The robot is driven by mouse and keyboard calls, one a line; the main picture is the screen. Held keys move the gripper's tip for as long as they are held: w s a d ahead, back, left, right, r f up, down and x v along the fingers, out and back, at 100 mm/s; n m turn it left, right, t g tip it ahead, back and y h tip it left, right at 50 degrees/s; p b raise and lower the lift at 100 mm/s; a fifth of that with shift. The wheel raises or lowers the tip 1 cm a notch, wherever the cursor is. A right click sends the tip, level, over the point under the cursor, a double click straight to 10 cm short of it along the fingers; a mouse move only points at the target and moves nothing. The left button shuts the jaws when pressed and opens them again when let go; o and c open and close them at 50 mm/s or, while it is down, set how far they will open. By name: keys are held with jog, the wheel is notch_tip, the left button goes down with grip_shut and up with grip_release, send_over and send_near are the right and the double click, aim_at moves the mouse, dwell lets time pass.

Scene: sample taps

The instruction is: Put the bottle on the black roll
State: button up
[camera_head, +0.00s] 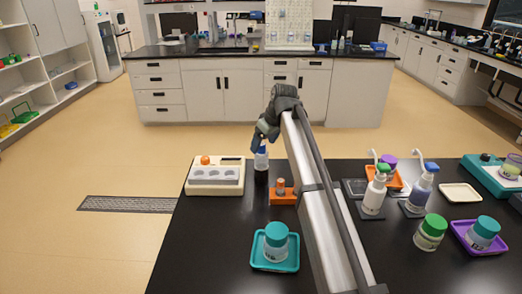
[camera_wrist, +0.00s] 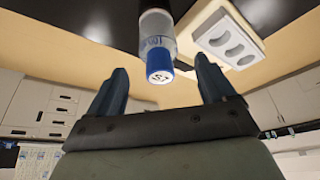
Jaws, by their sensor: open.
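My gripper (camera_head: 263,140) is above the bottle, pointing down. In the wrist view its two fingers (camera_wrist: 162,68) are apart, with the blue cap between them in the picture and gaps on both sides. I cannot tell how far the cap reaches between the fingers. I cannot make out a black roll for certain.
A white block with three recesses (camera_head: 215,177) stands just left of the bottle. An orange holder (camera_head: 283,196) is close at right. A teal tray (camera_head: 273,263) with a jar is nearer. Two pump bottles (camera_head: 375,190) stand right of my arm. The table's front left is clear.

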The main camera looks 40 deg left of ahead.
jog(key=shift+v, duration=3)
